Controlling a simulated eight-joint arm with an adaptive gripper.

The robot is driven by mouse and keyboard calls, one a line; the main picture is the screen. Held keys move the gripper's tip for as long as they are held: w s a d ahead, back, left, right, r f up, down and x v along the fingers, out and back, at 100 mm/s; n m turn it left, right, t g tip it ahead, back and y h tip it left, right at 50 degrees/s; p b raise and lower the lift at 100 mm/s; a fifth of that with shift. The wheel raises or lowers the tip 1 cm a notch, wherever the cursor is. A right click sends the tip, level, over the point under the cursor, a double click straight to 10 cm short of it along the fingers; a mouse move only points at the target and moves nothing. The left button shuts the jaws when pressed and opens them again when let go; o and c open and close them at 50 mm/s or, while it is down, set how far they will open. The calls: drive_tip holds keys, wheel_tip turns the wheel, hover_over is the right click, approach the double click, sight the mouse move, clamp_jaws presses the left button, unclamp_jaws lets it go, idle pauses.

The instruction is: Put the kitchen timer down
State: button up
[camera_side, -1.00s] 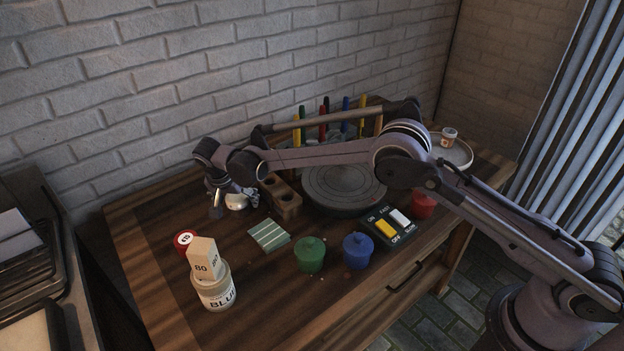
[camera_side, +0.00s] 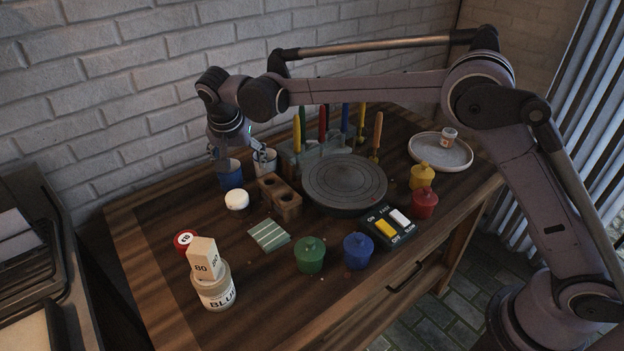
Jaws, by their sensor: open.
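A small white round object (camera_side: 237,199), apparently the kitchen timer, sits on the wooden table left of the brown block with holes. Its markings are too small to read. My gripper (camera_side: 243,152) is open and empty, raised above and behind the white object, apart from it. Its fingers spread just in front of or over a blue cup (camera_side: 231,177) and a white cup (camera_side: 264,163); I cannot tell whether they touch the cups.
The brown block (camera_side: 280,198) and dark turntable (camera_side: 345,182) stand to the right. A red-rimmed round item (camera_side: 185,240), a BLUE jar (camera_side: 216,290), a striped green pad (camera_side: 268,235) and lidded pots, green (camera_side: 309,258) and blue (camera_side: 357,252), are nearer. Table left of the white object is clear.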

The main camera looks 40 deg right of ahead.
drive_tip(key=s+d+r+n+t+y, duration=0.1)
drive_tip(key=s+d+r+n, duration=0.1)
drive_tip(key=s+d+r, duration=0.4)
drive_tip(key=s+d+r+n+y, duration=0.1)
drive_tip(key=s+d+r+n, duration=0.15)
drive_tip(key=s+d, duration=0.5)
drive_tip(key=s+d+f+n+t, duration=0.1)
drive_tip(key=s+d+f, duration=0.1)
drive_tip(key=s, duration=0.6)
drive_tip(key=s+d+f+n+t, duration=0.1)
drive_tip(key=s+d+f+n, duration=0.1)
drive_tip(key=s, duration=0.7)
drive_tip(key=shift+s+d+f+t+y, duration=0.35)
drive_tip(key=shift+d+f, duration=0.25)
drive_tip(key=shift+d, duration=0.6)
drive_tip(key=shift+w, duration=0.15)
